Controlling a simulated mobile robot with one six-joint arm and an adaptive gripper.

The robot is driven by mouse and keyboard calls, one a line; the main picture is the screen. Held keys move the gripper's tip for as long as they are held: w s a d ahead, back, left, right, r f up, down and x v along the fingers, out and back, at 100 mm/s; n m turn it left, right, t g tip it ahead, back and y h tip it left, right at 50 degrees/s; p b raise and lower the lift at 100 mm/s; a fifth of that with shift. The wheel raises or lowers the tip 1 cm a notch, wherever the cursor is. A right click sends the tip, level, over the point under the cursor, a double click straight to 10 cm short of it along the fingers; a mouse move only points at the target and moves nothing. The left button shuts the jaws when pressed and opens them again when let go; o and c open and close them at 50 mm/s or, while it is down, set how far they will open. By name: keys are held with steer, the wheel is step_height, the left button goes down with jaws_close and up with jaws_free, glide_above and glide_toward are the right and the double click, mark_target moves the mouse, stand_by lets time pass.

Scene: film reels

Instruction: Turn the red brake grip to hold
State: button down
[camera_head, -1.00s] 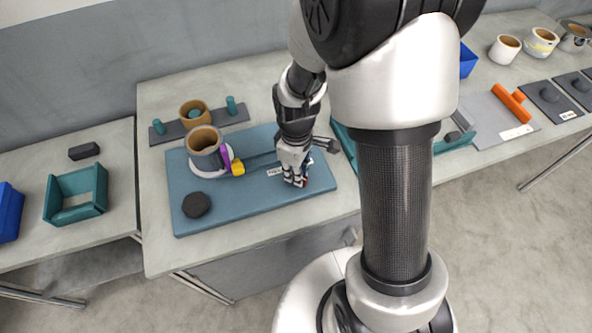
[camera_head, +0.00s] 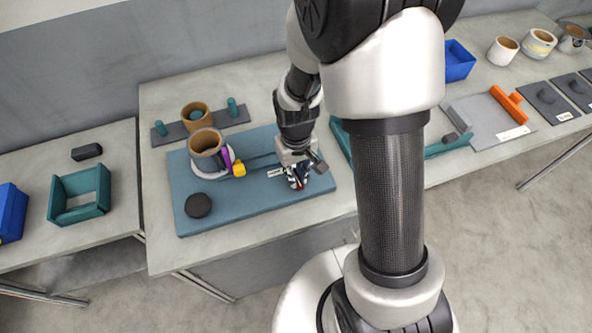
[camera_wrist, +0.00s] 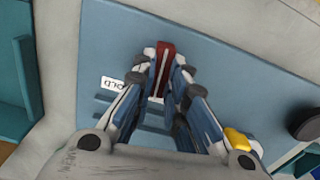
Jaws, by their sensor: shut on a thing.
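The red brake grip (camera_wrist: 166,60) shows between my fingertips in the wrist view, as a dark red bar with a pale line along it. My gripper (camera_wrist: 164,75) is shut on it, with a finger on each side. In the head view my gripper (camera_head: 298,181) points down at the right part of the blue board (camera_head: 240,212), and only a little red shows under it. A white label (camera_wrist: 113,84), partly hidden by a finger and reading "OLD" in what shows, lies left of the grip in the wrist view.
A teal tray (camera_head: 80,194) stands on the left table. The board's front right is clear.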

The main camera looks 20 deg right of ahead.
steer(key=m+p, duration=0.1)
steer(key=m, duration=0.4)
steer(key=shift+m, duration=2.5)
steer(key=c, duration=1.6)
jaws_free()
step_height(320, 180, up, 12)
